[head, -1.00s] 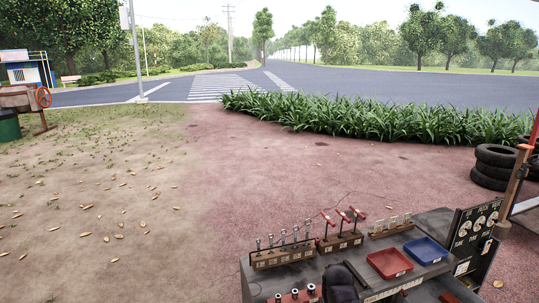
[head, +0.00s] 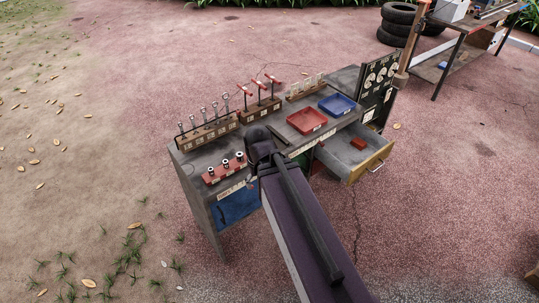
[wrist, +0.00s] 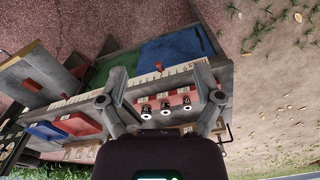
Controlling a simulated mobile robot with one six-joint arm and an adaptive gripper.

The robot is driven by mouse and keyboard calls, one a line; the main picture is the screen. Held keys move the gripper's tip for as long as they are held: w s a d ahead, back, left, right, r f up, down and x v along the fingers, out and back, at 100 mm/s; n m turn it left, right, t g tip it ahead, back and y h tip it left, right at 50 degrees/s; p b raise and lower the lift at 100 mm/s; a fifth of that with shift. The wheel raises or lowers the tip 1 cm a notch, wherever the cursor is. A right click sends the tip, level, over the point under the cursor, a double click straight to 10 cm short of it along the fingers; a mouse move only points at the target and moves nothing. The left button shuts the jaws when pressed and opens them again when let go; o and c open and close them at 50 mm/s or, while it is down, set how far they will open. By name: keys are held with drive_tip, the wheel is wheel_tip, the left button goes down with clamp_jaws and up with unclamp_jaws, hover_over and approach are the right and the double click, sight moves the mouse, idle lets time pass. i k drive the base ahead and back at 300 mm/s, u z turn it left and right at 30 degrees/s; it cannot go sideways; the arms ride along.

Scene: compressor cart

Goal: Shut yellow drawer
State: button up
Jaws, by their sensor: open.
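The yellow drawer (head: 368,166) is pulled out of the right part of the grey cart (head: 212,205). Its front has a metal handle (head: 377,168), and a small red block (head: 358,143) lies inside. In the wrist view, the yellow drawer (wrist: 24,56) is at the far left, also standing out from the cart. My gripper (wrist: 161,76) is open and empty over the cart's left part, beside the socket rack, well apart from the yellow drawer. In the head view my own arm hides the fingers.
On top are a red tray (head: 306,121), a blue tray (head: 337,104), a red socket rack (head: 226,171) and upright tools. The ground before the yellow drawer is clear.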

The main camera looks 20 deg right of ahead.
sight(349, 163)
drive_tip(key=z, duration=1)
drive_tip(key=k, duration=0.55)
drive_tip(key=z, duration=0.3)
drive_tip(key=i, duration=0.5)
drive_tip(key=z, duration=0.1)
